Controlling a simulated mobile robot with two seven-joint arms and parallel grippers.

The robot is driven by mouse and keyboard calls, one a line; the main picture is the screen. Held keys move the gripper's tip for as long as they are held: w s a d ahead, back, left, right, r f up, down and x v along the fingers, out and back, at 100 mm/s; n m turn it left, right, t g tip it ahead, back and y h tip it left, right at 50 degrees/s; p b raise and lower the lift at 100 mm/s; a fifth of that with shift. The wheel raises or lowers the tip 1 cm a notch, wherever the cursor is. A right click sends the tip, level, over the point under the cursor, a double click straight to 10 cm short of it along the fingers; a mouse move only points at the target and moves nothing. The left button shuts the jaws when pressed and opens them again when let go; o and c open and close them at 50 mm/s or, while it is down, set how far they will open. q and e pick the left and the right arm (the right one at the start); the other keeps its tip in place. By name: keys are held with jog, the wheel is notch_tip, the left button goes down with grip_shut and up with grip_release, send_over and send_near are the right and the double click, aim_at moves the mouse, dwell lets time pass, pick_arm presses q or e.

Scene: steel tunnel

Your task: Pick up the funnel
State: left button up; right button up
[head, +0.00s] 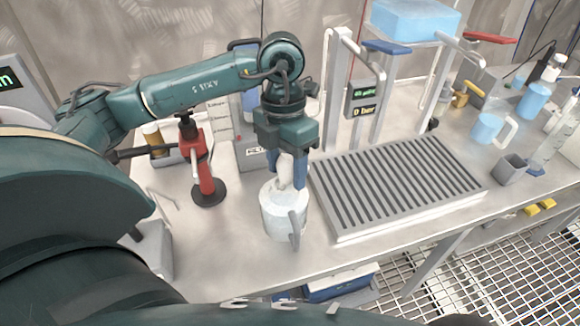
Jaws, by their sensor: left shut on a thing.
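My left gripper (286,180) points down over the front of the bench, its blue fingers shut on a small white piece (285,172) that looks like the funnel. The fingers hide much of it, so its full shape is not clear. Directly below is a whitish, translucent jug (283,218) with a blue-grey handle on its near side. The fingertips are at the jug's rim; I cannot tell whether the white piece is inside the jug or just above it. My right gripper is not in view.
A ribbed grey drain tray (395,185) lies just right of the jug. A red stand with a dark round base (207,193) is to the left. A blue jug (490,130) and a grey cup (510,169) stand at the right. The bench's front edge is close to the jug.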

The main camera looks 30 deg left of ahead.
pick_arm(q)
notch_tip(320, 180, up, 10)
jog(key=shift+r, duration=0.1)
dwell(0.4)
dwell(1.0)
